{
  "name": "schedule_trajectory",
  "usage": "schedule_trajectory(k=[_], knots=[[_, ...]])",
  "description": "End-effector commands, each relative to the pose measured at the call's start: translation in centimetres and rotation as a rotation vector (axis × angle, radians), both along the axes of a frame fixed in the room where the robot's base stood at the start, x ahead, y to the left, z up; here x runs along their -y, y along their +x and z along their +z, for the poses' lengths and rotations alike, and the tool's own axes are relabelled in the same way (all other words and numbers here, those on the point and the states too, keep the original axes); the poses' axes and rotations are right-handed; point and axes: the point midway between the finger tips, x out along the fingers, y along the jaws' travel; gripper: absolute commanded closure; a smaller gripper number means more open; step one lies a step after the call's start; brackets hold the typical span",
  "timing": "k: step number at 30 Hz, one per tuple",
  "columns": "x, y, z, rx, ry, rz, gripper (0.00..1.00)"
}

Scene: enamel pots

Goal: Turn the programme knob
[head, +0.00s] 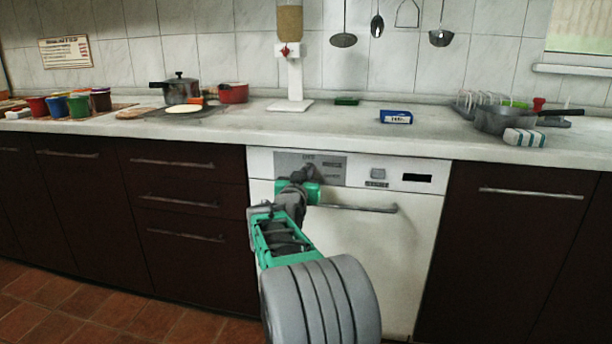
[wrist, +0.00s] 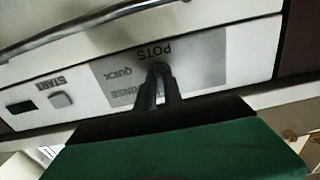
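The programme knob (wrist: 158,68) is a small dark knob on a grey panel (wrist: 205,58) at the left of the white dishwasher's front. In the wrist view, which is upside down, the panel reads POTS, QUICK and RINSE around it. My gripper (wrist: 159,76) reaches the knob, its two dark fingers close together with their tips at its sides. It looks shut on the knob; the fingers hide much of it and where it points. In the head view my gripper (head: 305,174) covers the lower part of the panel (head: 290,160).
The dishwasher (head: 370,260) has a bar handle (head: 355,208) just below the panel and a start button (head: 378,174) to the right. Dark cabinets flank it. The counter (head: 330,125) above holds a dispenser (head: 294,75), a blue box (head: 396,117) and pans.

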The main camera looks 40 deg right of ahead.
Motion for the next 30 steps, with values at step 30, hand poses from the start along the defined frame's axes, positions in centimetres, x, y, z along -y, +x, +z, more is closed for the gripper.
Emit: schedule_trajectory(k=[30], knots=[[-6.3, -4.8, 0.1, 0.0, -0.003, 0.001, 0.69]])
